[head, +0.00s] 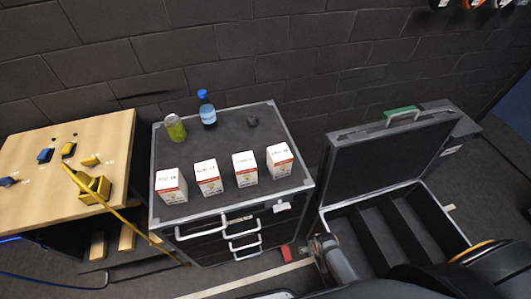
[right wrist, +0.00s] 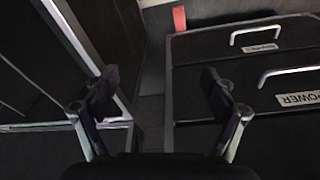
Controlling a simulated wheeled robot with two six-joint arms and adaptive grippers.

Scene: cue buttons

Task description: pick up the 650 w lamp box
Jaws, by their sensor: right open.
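Several white lamp boxes with orange-red bands stand upright in a row on the grey top of the drawer cabinet (head: 222,205) in the head view: the leftmost box (head: 171,187), a second box (head: 208,178), a third box (head: 244,169) and the rightmost box (head: 280,161). Their top print is too small to read, so I cannot tell which is the 650 W one. My right gripper (right wrist: 160,95) is open and empty, low between the cabinet drawers and the open case, away from the boxes. My left gripper is not seen.
A green can (head: 175,128), a blue-capped bottle (head: 207,112) and a small dark object (head: 253,121) stand behind the boxes. The open case (head: 452,222) with empty compartments is at right. A wooden table (head: 112,135) with a yellow holder (head: 95,188) is at left.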

